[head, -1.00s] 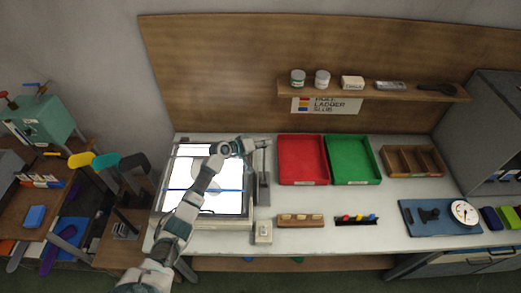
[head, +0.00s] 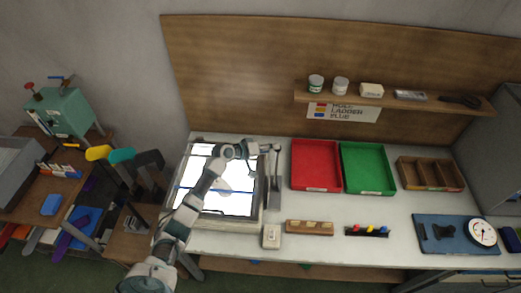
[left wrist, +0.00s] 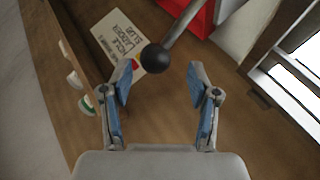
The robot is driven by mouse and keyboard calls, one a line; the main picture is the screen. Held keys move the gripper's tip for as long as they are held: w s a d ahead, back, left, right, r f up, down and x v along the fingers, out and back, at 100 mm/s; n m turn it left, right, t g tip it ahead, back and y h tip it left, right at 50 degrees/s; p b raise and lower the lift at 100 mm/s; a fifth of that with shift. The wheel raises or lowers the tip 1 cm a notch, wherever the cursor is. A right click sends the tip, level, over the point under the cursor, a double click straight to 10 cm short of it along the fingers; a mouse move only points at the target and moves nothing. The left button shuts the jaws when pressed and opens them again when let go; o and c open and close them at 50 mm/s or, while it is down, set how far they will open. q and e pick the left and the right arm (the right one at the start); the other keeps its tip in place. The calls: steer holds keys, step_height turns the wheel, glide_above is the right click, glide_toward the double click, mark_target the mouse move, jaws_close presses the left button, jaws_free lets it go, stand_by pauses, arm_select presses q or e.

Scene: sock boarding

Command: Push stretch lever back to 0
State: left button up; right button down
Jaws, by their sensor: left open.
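The stretch lever is a grey rod with a black ball knob (left wrist: 157,57) in the left wrist view. In the head view the lever unit (head: 275,194) stands just right of the lit board, its top partly hidden by my gripper. My left gripper (head: 272,148) is over the far end of this unit. In the left wrist view my left gripper (left wrist: 162,74) is open, with the knob in line with the gap between its blue-padded fingertips. I cannot tell whether they touch it. My right gripper is in neither view.
The lit board (head: 214,217) lies under my left arm. A red tray (head: 316,165) and a green tray (head: 367,168) sit to the right of the lever. A small beige box (head: 271,236) and a wooden block holder (head: 309,228) are in front. A shelf (head: 400,98) is above.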

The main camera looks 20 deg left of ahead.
arm_select(q)
steer(key=v, duration=0.7)
stand_by(0.3)
